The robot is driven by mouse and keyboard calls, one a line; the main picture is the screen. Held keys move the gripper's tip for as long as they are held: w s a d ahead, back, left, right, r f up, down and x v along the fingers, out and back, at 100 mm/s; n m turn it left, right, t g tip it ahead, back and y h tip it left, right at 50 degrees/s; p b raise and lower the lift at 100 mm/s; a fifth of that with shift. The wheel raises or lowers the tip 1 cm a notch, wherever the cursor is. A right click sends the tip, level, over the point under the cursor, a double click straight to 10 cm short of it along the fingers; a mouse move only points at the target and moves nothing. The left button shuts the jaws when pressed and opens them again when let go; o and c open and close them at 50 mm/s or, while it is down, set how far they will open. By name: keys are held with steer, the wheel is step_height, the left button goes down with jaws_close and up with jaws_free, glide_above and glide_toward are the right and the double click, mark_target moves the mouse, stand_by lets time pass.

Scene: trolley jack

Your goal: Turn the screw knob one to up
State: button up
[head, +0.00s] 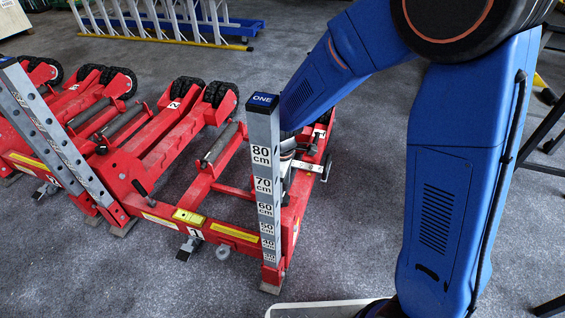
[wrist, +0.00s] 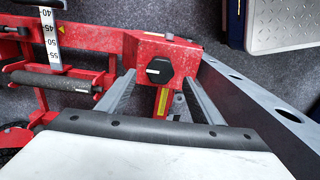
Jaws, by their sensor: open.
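The screw knob (wrist: 158,70) is black and many-sided, with a short white mark on its face lying roughly level, toward the left. It sits on a red beam of the trolley jack (wrist: 105,42) in the wrist view. My gripper (wrist: 159,77) is open, one fingertip to each side of the knob in the picture. I cannot tell whether the tips reach its depth or touch it. In the head view, the jack (head: 225,190) stands on the floor; its post labelled ONE (head: 264,100) and my arm hide the knob and my fingertips.
A grey perforated rail (wrist: 265,105) runs close along the right of my gripper in the wrist view. A pale metal plate (wrist: 280,25) lies at the top right. More red jack frames (head: 75,120) stand at left; a ladder (head: 165,22) lies behind.

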mark_target(284, 197)
step_height(284, 197, up, 13)
stand_by(0.4)
stand_by(0.4)
steer(key=s+d+r+m+t, duration=0.1)
steer(key=s+d+r+m, duration=0.35)
steer(key=d, duration=0.45)
steer(key=s+d+r+m+t, duration=0.1)
steer(key=s+d+r+m, duration=0.3)
steer(key=d, duration=0.4)
steer(key=s+d+r+m+t, duration=0.2)
steer(key=s+d+m, duration=0.3)
steer(key=s+d, duration=0.5)
steer(key=shift+s+m+t, duration=0.35)
steer(key=shift+s+t, duration=0.05)
steer(key=shift+s, duration=1)
